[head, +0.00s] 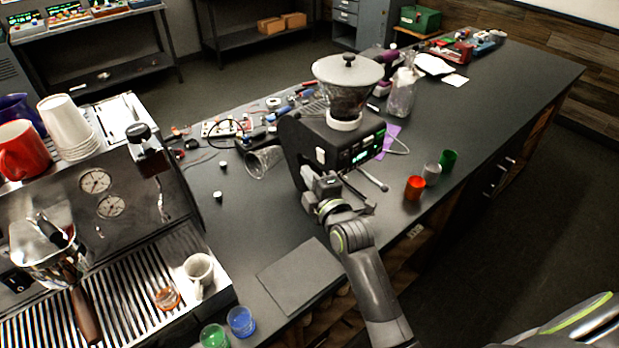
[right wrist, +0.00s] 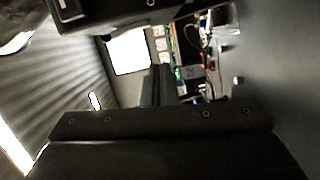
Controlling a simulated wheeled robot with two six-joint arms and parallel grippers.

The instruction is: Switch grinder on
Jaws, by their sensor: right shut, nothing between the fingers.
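The grinder (head: 352,148) stands on the dark workbench in the head view, with a dark body, a clear hopper (head: 347,95) and a pale round lid. Its front panel (head: 368,148) shows green lit marks. A small white switch (head: 320,155) sits on its left side face. My right gripper (head: 317,180) is shut and empty, just below the switch and close to the grinder's side. I cannot tell whether it touches. In the right wrist view a dark body, probably the grinder (right wrist: 120,14), crosses the top. My left gripper is not in view.
An espresso machine (head: 120,205) with cups fills the left. A flat dark mat (head: 299,275) lies in front.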

